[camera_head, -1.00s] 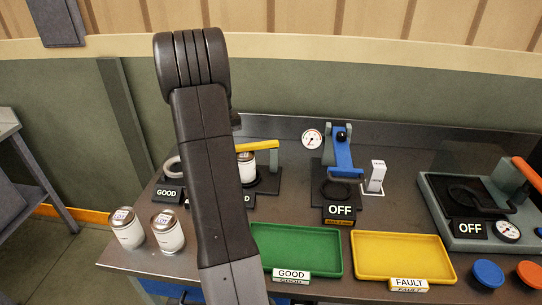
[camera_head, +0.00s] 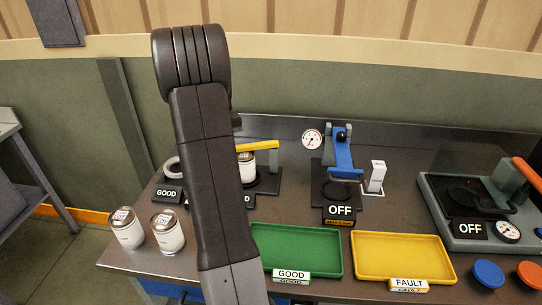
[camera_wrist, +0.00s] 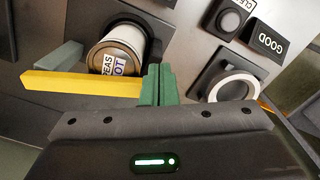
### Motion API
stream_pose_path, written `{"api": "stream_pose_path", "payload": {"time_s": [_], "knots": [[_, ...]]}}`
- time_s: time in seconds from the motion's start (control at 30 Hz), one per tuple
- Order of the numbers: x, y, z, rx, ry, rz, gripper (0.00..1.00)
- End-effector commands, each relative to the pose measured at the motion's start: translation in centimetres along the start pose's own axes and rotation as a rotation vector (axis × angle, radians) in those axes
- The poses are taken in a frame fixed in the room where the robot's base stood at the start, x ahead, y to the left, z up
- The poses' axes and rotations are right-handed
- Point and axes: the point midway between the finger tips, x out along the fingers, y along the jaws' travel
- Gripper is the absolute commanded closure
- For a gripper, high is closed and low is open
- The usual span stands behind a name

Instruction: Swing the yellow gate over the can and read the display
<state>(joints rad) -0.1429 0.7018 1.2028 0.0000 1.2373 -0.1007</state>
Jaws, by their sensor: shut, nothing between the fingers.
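The can (camera_wrist: 122,45) stands on a black pad in the wrist view, and the yellow gate (camera_wrist: 80,85) crosses the near part of its lid, hiding some of the lid label. In the head view the gate (camera_head: 262,146) also passes at the top of the can (camera_head: 247,166). My gripper (camera_wrist: 157,84) is shut and empty, its green fingers together at the right end of the visible yellow bar. I cannot tell whether they touch it. The display (camera_head: 249,200) at this station is mostly behind my arm; only a final "D" shows.
A neighbouring display (camera_head: 168,193) reads GOOD, beside a white ring (camera_head: 173,166). Two cans (camera_head: 127,228) stand at the bench's left end. A green tray (camera_head: 300,236) and a yellow tray (camera_head: 400,248) lie in front. A blue clamp station (camera_head: 340,150) reads OFF.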

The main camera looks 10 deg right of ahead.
Motion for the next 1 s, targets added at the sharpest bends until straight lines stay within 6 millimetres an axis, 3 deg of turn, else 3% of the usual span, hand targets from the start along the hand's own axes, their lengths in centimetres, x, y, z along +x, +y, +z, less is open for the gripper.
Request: {"api": "stream_pose_path", "payload": {"time_s": [0.73,1.0], "knots": [[-6.1,0.0,-0.1,0.000,0.002,0.000,1.00],[-6.6,0.0,0.0,0.000,0.000,0.000,1.00]]}}
